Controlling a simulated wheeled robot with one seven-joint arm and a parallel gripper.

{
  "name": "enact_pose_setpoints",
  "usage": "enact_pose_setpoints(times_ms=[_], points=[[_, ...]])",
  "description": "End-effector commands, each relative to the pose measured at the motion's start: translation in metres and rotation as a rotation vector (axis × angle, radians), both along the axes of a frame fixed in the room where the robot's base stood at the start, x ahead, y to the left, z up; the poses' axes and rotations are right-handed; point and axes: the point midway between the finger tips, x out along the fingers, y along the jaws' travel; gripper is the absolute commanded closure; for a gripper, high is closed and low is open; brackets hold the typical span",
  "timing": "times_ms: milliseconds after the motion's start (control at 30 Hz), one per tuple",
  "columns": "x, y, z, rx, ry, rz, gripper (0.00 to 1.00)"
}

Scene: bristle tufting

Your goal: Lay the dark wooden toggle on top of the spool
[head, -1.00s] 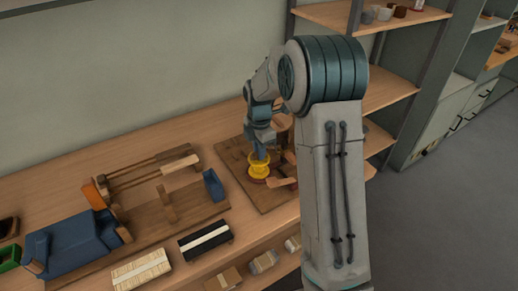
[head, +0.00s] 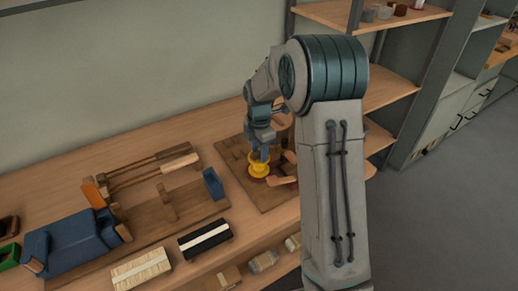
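The yellow spool (head: 258,169) stands on a brown wooden board (head: 256,194) on the bench, just left of my arm. My gripper (head: 261,152) points down directly over the spool, with its tips at or close to the spool's top. The tips are too small and partly covered to tell whether they are open or shut. I cannot make out the dark wooden toggle for certain; it may be hidden by my gripper or among the brown pieces on the board.
Brown wooden pieces (head: 283,180) lie right of the spool, partly behind my arm. Shelves (head: 388,90) rise behind my arm.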

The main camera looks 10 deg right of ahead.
Motion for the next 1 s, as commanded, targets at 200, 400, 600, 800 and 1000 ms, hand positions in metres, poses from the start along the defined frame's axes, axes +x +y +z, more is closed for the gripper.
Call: enact_pose_setpoints(times_ms=[200,400,600,800,1000], points=[[0.000,0.000,0.007,0.000,-0.001,0.000,0.58],[0.001,0.000,0.043,0.000,-0.006,-0.001,0.58],[0.001,0.000,0.089,-0.001,-0.004,0.000,0.58],[0.001,0.000,0.123,0.000,-0.002,-0.001,0.58],[0.000,0.000,0.137,0.000,-0.001,0.000,0.58]])
